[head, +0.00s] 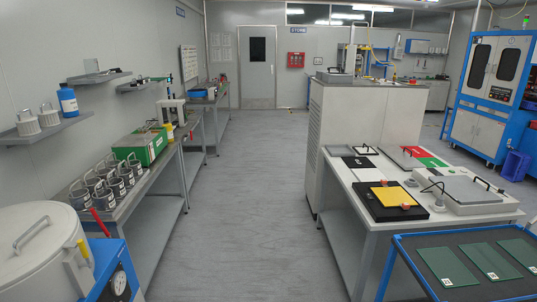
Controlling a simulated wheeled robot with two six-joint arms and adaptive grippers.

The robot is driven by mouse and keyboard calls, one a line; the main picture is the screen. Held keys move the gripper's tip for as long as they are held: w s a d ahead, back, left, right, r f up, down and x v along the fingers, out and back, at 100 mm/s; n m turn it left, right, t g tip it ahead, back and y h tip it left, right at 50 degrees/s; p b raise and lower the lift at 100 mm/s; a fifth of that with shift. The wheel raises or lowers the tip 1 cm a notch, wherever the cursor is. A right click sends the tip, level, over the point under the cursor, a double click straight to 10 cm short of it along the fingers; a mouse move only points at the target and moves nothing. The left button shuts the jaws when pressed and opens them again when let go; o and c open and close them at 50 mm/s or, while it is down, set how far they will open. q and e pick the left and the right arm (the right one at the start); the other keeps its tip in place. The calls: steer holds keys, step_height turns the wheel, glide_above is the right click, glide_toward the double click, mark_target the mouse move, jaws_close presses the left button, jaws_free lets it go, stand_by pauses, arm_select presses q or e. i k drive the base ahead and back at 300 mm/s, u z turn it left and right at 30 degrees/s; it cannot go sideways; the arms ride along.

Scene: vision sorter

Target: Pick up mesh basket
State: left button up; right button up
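No mesh basket can be identified for certain. Several small grey cylindrical containers with dark upright handles and pale labels (104,184) stand grouped on the left bench. Two ribbed whitish containers with thin wire handles, one on the left (27,123) and one on the right (48,117), stand on the lower left wall shelf. At this size I cannot tell whether any of these is mesh. Neither of my grippers is in view.
A large white lidded drum (40,260) and a blue gauge unit (112,280) fill the near left. A green box (142,147) sits on the left bench (140,205). A white table (350,185) and blue-framed cart (405,265) stand right. The middle aisle is clear.

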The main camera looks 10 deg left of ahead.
mark_target(124, 173)
steer(key=i, duration=3.05)
steer(key=u, duration=1)
steer(key=i, duration=1.7)
steer(key=u, duration=1.15)
steer(key=i, duration=0.25)
steer(key=z, duration=0.05)
